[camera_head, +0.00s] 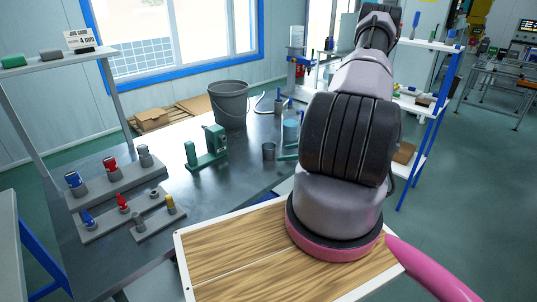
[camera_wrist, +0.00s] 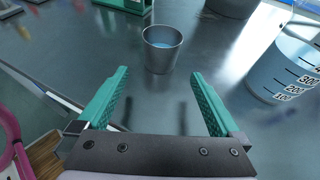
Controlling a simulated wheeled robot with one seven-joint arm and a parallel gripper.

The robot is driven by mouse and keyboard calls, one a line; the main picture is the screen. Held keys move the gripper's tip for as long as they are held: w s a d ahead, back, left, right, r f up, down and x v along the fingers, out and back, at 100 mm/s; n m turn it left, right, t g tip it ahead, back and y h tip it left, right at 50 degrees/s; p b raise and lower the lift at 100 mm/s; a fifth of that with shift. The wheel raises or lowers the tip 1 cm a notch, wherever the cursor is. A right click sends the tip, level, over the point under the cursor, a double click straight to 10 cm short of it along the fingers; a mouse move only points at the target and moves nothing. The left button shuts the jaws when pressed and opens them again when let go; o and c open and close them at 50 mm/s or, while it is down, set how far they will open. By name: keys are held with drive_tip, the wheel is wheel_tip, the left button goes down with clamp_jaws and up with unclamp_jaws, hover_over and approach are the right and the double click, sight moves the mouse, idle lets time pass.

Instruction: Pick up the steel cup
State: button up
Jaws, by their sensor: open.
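The steel cup (camera_wrist: 160,50) stands upright on the dark table in the wrist view, with something bluish inside it. It lies beyond my gripper (camera_wrist: 158,78), roughly centred between the two green fingers and apart from them. My gripper is open and empty. In the head view a small grey cup (camera_head: 269,152) stands on the table just left of my arm. A green fingertip (camera_head: 288,157) of my gripper shows beside it; the rest is hidden behind my arm.
A blue graduated beaker (camera_wrist: 292,72) stands right of the cup, close to my right finger. A grey bucket (camera_head: 229,104) and a green device (camera_head: 212,146) stand farther left. Fixture blocks with knobs (camera_head: 118,186) fill the table's left end. The table between bucket and cup is clear.

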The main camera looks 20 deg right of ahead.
sight(274, 157)
drive_tip(key=shift+x, duration=3.2)
clamp_jaws()
drive_tip(key=shift+r, duration=0.2)
